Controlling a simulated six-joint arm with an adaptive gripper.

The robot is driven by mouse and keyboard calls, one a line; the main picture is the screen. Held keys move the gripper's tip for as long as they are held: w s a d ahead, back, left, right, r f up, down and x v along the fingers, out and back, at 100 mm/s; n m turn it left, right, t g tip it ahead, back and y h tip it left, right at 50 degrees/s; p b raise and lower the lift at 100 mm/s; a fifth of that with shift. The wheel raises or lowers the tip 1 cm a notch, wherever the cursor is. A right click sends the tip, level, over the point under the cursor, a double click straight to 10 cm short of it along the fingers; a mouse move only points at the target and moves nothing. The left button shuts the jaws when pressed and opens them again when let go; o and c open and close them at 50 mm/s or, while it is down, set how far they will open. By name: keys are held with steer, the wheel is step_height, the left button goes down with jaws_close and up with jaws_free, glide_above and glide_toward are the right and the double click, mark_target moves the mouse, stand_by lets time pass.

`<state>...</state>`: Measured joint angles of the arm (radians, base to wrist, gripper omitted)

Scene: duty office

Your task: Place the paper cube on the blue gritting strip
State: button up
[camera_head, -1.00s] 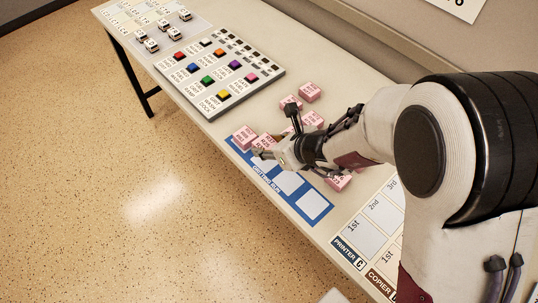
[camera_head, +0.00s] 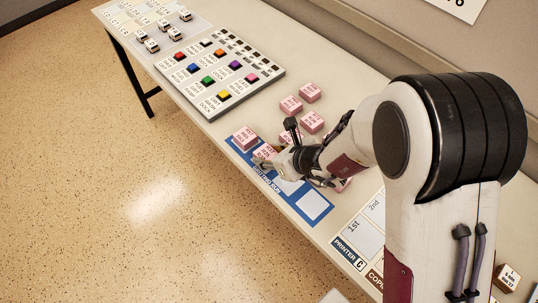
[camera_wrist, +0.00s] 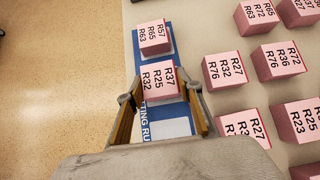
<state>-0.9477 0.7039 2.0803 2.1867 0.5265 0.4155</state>
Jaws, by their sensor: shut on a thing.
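My gripper (camera_wrist: 157,106) is shut on a pink paper cube (camera_wrist: 160,82) marked R37, R25, R32. The cube is over the blue gritting strip (camera_head: 320,223), in line with a second square; I cannot tell whether it touches the strip. In the head view the held cube (camera_head: 265,151) is partly hidden by my gripper (camera_head: 268,160). Another pink cube (camera_wrist: 154,37), marked R57, R65, R63, sits on the strip's far end, just beyond the held one; it also shows in the head view (camera_head: 245,138). Nearer white squares (camera_head: 312,205) on the strip are bare.
Several loose pink cubes (camera_wrist: 225,69) lie on the table right of the strip. A grey board with coloured buttons (camera_head: 215,75) stands beyond the strip. A printer card (camera_head: 350,250) lies at the near end. The table edge runs close along the strip's left side.

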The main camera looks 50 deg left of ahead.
steer(key=shift+f, duration=0.35)
steer(key=shift+f, duration=0.15)
steer(key=o, duration=1.2)
steer(key=shift+v, duration=6.1)
